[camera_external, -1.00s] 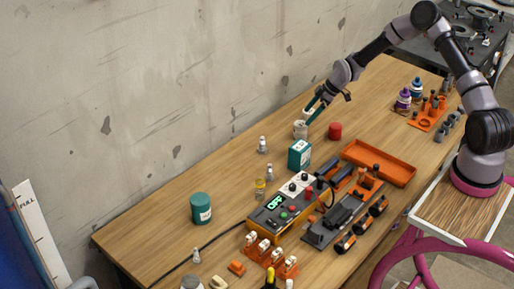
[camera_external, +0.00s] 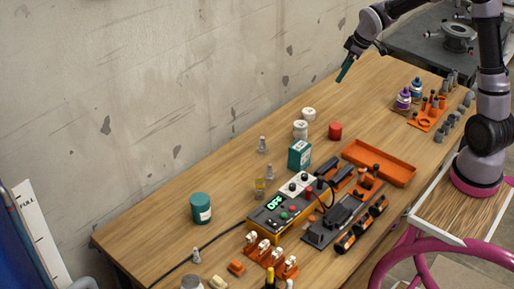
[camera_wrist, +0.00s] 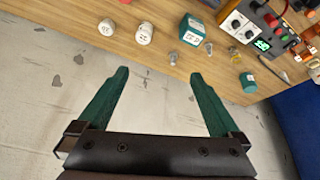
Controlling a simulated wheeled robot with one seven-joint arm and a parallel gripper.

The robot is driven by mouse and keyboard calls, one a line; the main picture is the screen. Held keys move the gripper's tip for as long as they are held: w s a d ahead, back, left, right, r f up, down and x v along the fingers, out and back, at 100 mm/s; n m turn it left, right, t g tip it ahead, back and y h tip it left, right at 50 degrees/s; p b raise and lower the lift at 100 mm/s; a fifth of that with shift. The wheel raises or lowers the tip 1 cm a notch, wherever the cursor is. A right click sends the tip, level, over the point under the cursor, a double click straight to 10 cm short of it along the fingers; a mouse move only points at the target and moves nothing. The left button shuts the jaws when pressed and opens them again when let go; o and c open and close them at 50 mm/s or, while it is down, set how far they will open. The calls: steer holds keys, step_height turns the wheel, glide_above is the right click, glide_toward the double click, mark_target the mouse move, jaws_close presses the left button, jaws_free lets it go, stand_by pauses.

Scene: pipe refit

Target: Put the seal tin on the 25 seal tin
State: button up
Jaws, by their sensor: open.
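Two white tins stand close together near the wall side of the table. The farther tin (camera_external: 308,113) is just behind and right of the nearer tin (camera_external: 300,130). In the wrist view they show apart, side by side: the farther tin (camera_wrist: 107,27) at left and the nearer tin (camera_wrist: 145,33) nearer the teal box. Their marks are too small to read, so I cannot tell which is the 25 seal tin. My gripper (camera_external: 342,78) is raised above and to the right of both tins. In the wrist view its jaws (camera_wrist: 157,75) are open and empty.
A teal box (camera_external: 300,155) and a red can (camera_external: 335,131) stand near the tins. An orange tray (camera_external: 379,163) and a control box (camera_external: 280,206) lie toward the front. The table between the tins and its far right end is mostly clear.

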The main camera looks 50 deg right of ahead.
steer(key=s+a+r+m+t, duration=0.1)
steer(key=s+a+r+m, duration=0.25)
steer(key=s+r, duration=0.95)
steer(key=s+a+r+m, duration=0.1)
steer(key=s+m, duration=0.1)
steer(key=s, duration=0.6)
steer(key=s+a+r+m+t+y, duration=0.1)
steer(key=s+m, duration=0.2)
steer(key=s, duration=0.5)
steer(key=shift+s+a+r+t, duration=0.15)
steer(key=shift+s+r+t, duration=0.15)
steer(key=shift+s+r, duration=0.1)
